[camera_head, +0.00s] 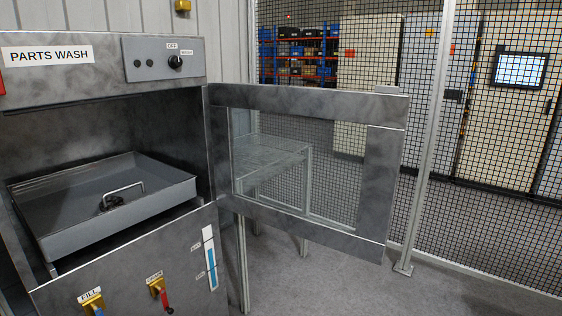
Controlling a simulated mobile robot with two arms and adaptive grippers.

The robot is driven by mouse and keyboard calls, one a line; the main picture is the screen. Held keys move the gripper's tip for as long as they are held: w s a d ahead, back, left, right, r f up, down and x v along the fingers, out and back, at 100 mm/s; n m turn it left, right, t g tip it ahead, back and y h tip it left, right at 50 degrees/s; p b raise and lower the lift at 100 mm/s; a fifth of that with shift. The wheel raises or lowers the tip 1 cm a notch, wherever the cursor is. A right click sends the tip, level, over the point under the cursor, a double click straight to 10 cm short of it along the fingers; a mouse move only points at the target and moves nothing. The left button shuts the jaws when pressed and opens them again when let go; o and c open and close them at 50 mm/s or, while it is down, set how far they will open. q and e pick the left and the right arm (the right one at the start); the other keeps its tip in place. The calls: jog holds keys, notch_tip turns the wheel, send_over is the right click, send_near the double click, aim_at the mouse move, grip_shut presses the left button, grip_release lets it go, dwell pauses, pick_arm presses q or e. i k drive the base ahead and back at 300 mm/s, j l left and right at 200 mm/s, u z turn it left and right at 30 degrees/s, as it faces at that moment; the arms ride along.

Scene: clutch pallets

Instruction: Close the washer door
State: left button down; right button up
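The parts washer (95,83) stands at the left with a grey metal front and a "PARTS WASH" label. Its door (385,170), a metal frame around a see-through window, is swung wide open to the right, hinged at the right side of the opening. Inside the opening is a grey tray (178,194) with a handle on its front part and a small dark object by it. Neither of my grippers shows in the head view.
A mesh fence (500,200) with a pale post (428,140) stands behind and right of the door. A light metal table (275,158) shows through the window. Fill and drain valves (158,285) stick out of the washer's lower front. Grey floor (400,295) at lower right is clear.

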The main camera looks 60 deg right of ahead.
aim_at(385, 111)
jog(key=l+u, duration=0.1)
jog(key=l, duration=0.55)
jog(key=k+l+u, duration=0.1)
jog(key=l, duration=0.55)
jog(key=k+l+u, duration=0.1)
jog(key=l, duration=0.55)
jog(key=k+l, duration=0.1)
jog(key=l, duration=1.05)
jog(key=k+l, duration=0.15)
jog(key=l, duration=0.85)
jog(key=k+l, duration=0.15)
jog(key=l, duration=0.35)
jog(key=l+u, duration=0.05)
